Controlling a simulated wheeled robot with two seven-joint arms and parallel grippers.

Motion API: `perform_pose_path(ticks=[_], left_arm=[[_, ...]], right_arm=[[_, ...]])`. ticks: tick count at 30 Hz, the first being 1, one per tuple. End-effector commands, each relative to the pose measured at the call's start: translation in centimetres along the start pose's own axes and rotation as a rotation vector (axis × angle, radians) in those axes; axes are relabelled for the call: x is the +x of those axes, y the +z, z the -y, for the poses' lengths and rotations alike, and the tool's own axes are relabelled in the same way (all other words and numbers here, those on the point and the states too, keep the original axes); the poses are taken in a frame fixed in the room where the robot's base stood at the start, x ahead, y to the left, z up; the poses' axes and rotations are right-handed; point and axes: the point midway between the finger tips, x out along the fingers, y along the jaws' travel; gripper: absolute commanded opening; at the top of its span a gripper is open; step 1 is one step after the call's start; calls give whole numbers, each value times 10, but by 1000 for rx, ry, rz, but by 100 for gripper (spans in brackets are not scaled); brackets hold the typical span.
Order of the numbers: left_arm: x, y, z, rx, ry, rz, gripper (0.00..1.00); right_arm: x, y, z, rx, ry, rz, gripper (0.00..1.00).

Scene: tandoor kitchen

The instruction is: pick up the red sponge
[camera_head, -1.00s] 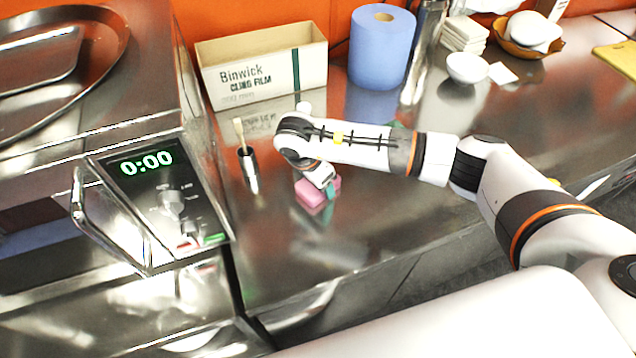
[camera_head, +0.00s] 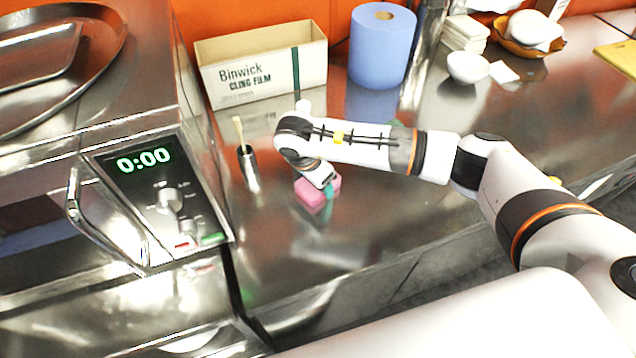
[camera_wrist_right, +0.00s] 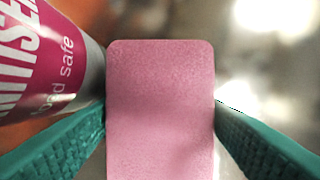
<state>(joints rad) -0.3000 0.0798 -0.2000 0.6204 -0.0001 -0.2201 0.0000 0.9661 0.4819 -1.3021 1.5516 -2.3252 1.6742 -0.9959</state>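The sponge (camera_head: 312,195) looks pink and lies at or just above the steel counter, below my right wrist in the head view. In the right wrist view the sponge (camera_wrist_right: 160,110) stands upright in the picture between the two teal fingers of my right gripper (camera_wrist_right: 160,118). The fingers meet its left and right sides with no visible gap. In the head view one teal fingertip shows at the sponge's near right side; the rest of the gripper (camera_head: 322,186) is mostly hidden by the wrist. I cannot tell whether the sponge is clear of the counter. My left gripper is out of view.
A printed sanitiser container (camera_wrist_right: 50,55) stands close left of the sponge in the wrist view. A metal cup with a brush (camera_head: 248,168) stands left of it in the head view. The cling film box (camera_head: 262,75) and blue roll (camera_head: 381,50) are behind. Counter in front is clear.

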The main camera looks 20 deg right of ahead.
Motion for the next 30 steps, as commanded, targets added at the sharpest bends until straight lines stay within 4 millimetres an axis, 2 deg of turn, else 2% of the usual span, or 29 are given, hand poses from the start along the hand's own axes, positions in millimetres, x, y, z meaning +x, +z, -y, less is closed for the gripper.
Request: perform_pose_path(ticks=[1,4,7,8,17,25,30], left_arm=[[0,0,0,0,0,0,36],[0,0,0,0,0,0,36],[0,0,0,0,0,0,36],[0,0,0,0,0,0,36],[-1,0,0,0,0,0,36],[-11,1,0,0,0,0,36],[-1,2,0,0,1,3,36]], right_arm=[[0,0,0,0,0,0,55],[0,0,0,0,0,0,39],[0,0,0,0,0,0,37],[0,0,0,0,0,0,34],[-1,0,0,0,0,0,34],[-7,2,0,1,-1,-1,34],[-4,8,-3,8,-1,1,34]])
